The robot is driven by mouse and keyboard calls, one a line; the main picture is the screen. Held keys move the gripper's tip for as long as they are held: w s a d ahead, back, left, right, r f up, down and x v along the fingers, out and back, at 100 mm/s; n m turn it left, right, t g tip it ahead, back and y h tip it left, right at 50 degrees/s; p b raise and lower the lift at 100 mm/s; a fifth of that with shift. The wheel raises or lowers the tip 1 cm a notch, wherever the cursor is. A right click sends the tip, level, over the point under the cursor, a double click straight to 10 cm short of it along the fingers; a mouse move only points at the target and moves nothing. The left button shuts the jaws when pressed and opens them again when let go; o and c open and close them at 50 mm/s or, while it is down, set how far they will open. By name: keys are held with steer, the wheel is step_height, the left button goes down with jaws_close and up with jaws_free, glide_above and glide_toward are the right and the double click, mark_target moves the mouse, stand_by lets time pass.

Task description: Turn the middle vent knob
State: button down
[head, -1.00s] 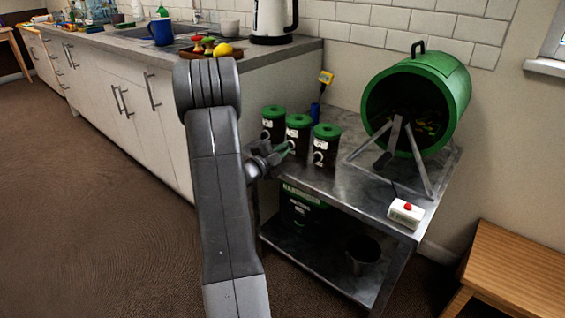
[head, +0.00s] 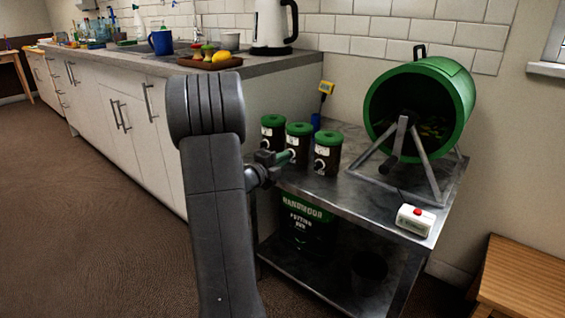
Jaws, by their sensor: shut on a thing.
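Three dark canisters with green lids stand in a row on the metal table. The middle canister (head: 299,130) has my gripper (head: 288,157) at its front. My gripper is shut on the middle vent knob, which is mostly hidden behind the fingers. The right canister (head: 328,145) shows its pale round knob (head: 319,165) uncovered. The left canister (head: 273,123) also has a pale knob, small in view. My arm reaches in from the left of the canisters.
A green drum on a metal stand (head: 438,178) and a white box with a red button (head: 415,220) share the metal table (head: 365,195). A green-labelled tub (head: 308,228) and a dark pot (head: 369,270) are on the lower shelf. The kitchen counter (head: 130,62) stands behind left.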

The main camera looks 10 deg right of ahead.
stand_by(0.3)
steer(key=c, duration=1.5)
jaws_free()
steer(key=shift+c, duration=0.2)
steer(key=p+v, duration=0.3)
steer(key=v, duration=1)
steer(key=shift+s+a, duration=0.25)
steer(key=shift+a, duration=0.05)
steer(key=b+x, duration=0.3)
steer(key=x, duration=1)
steer(key=shift+w+d, duration=0.3)
